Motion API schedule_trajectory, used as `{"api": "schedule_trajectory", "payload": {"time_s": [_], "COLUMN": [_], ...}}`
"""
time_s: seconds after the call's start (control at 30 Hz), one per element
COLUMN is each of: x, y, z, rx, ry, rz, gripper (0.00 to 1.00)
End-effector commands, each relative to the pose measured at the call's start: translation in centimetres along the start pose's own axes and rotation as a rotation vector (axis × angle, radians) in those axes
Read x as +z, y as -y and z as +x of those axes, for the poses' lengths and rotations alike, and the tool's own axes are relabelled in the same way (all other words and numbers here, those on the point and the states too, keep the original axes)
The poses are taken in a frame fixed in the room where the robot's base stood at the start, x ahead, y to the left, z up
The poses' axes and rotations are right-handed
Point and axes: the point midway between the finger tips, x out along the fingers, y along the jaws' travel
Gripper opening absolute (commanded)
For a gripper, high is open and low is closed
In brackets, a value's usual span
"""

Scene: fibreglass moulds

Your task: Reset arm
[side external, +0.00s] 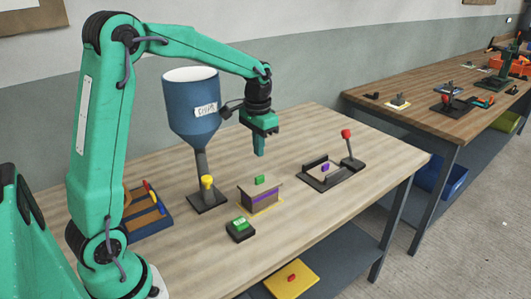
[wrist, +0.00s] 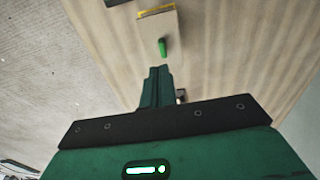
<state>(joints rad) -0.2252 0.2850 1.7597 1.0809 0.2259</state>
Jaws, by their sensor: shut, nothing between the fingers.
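My gripper (side external: 259,153) points down above the table (side external: 330,240), its fingers together and empty. In the side view it hangs above the box (side external: 250,196), which has a purple stripe and stands on a yellow-edged base. A small green block (side external: 260,180) sits at the top of the box, apart from my fingertips. In the wrist view, my shut fingers (wrist: 158,72) point toward the green block (wrist: 163,47) and the box (wrist: 157,26).
A blue hopper (side external: 193,115) stands behind the box, with a yellow knob (side external: 207,182) by its post. A green-topped button box (side external: 240,229), a dark fixture with a red-knobbed lever (side external: 347,134) and a tray (side external: 148,215) surround the box. Front right table is clear.

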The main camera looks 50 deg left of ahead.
Motion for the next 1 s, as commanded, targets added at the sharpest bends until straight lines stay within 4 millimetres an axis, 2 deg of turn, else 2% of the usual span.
{"api": "schedule_trajectory", "payload": {"time_s": [0.27, 0.5, 0.8, 1.0], "x": [2.5, 6.0, 10.7, 13.9], "y": [-2.0, -4.1, -6.4, -7.7], "z": [-3.0, -5.8, -7.8, -8.4], "rx": [-0.013, -0.022, -0.025, -0.022], "ry": [-0.069, -0.151, -0.252, -0.321], "rz": [0.002, 0.002, 0.001, 0.001], "gripper": [0.00, 0.00, 0.00, 0.00]}}
